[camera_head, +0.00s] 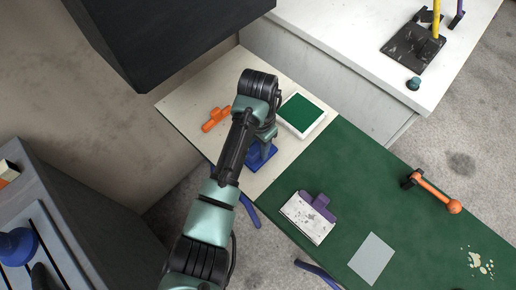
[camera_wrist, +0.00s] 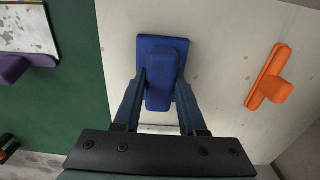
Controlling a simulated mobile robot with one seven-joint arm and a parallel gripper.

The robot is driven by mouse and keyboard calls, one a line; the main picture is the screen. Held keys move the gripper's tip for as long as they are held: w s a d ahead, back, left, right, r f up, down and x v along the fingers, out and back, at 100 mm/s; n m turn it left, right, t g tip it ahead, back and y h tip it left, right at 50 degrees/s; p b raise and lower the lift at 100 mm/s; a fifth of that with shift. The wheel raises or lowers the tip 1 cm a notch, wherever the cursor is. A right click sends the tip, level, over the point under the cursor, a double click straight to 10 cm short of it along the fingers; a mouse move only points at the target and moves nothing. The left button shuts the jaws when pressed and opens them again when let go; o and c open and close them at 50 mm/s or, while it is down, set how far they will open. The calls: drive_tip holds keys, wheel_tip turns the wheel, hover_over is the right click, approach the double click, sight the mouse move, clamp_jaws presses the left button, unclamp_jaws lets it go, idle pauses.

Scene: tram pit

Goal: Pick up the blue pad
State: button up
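The blue pad (camera_wrist: 164,48) is a flat blue block with a raised grip (camera_wrist: 160,88). It lies on the pale speckled board in the wrist view. In the head view the blue pad (camera_head: 261,156) is partly hidden under my arm. My gripper (camera_wrist: 161,80) is over it, with one finger on each side of the raised grip. A narrow gap shows at the right finger; the left finger is very close to the grip, and contact there is unclear. In the head view my gripper (camera_head: 266,146) points down at the pad.
An orange handled tool (camera_head: 215,119) lies left of the pad, and a white-framed green tray (camera_head: 301,115) right of it. A scraper with a purple grip (camera_head: 317,206) and a grey sheet (camera_head: 371,258) lie on the green mat (camera_head: 352,180). A dark box (camera_head: 165,40) overhangs the back left.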

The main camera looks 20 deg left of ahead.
sight(258, 146)
clamp_jaws()
drive_tip(key=shift+r, duration=0.1)
drive_tip(key=shift+r, duration=0.2)
wheel_tip(258, 146, up, 3)
drive_tip(key=shift+w+r, duration=0.1)
drive_tip(key=shift+r, duration=0.1)
drive_tip(key=s+d, duration=0.4)
drive_tip(key=s+d+p, duration=0.1)
drive_tip(key=s+d, duration=0.2)
drive_tip(key=s, duration=0.2)
drive_tip(key=s+d, duration=0.4)
drive_tip(key=s, duration=0.1)
drive_tip(key=shift+d+f, duration=0.25)
drive_tip(key=shift+d, duration=0.05)
unclamp_jaws()
clamp_jaws()
